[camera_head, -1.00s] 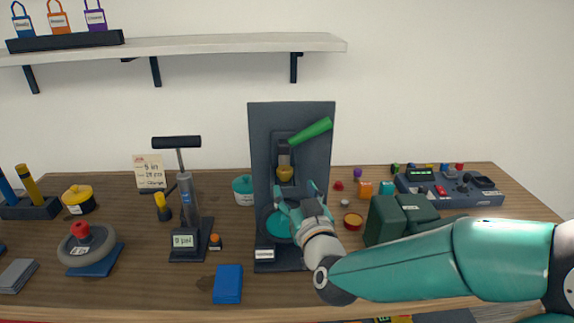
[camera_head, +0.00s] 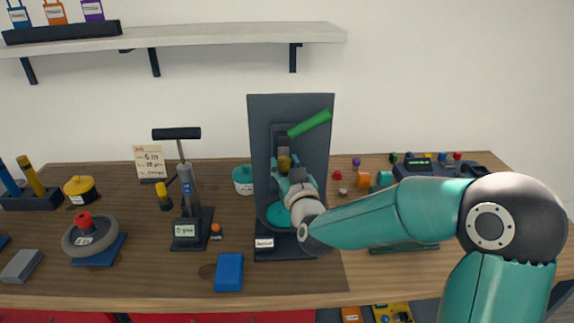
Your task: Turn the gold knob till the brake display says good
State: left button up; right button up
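The gold knob (camera_head: 284,162) sits on a dark upright stand (camera_head: 318,150), below a green lever (camera_head: 310,124) that slants up to the right. My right gripper (camera_head: 286,169) is at the knob, its teal fingers reaching up at the knob's lower part. Whether the fingers press on it is not clear. A teal disc (camera_head: 290,214) on the stand is partly behind my gripper. A small white plate (camera_head: 264,243) on the stand's base bears dark text too small to read. My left gripper is not in view.
A grey pump (camera_head: 188,190) with a small screen stands left of the stand. A blue block (camera_head: 229,271) lies in front. A wheel on a blue base (camera_head: 90,235) is at the left. My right arm covers much of the table's right side.

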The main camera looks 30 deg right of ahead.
jog(key=c, duration=0.6)
jog(key=shift+o, duration=0.2)
jog(key=shift+h, duration=0.3)
jog(key=shift+w+a+m+g+h, duration=0.1)
jog(key=shift+a+m+g+h, duration=0.15)
jog(key=shift+m+g+h, duration=0.65)
jog(key=shift+w+a+m+g+h, duration=0.1)
jog(key=shift+w+m+g+h, duration=0.05)
jog(key=shift+m+g+h, duration=2.25)
jog(key=shift+t+h, duration=0.3)
jog(key=shift+h, duration=0.1)
jog(key=o, duration=1.2)
jog(key=shift+c, duration=0.2)
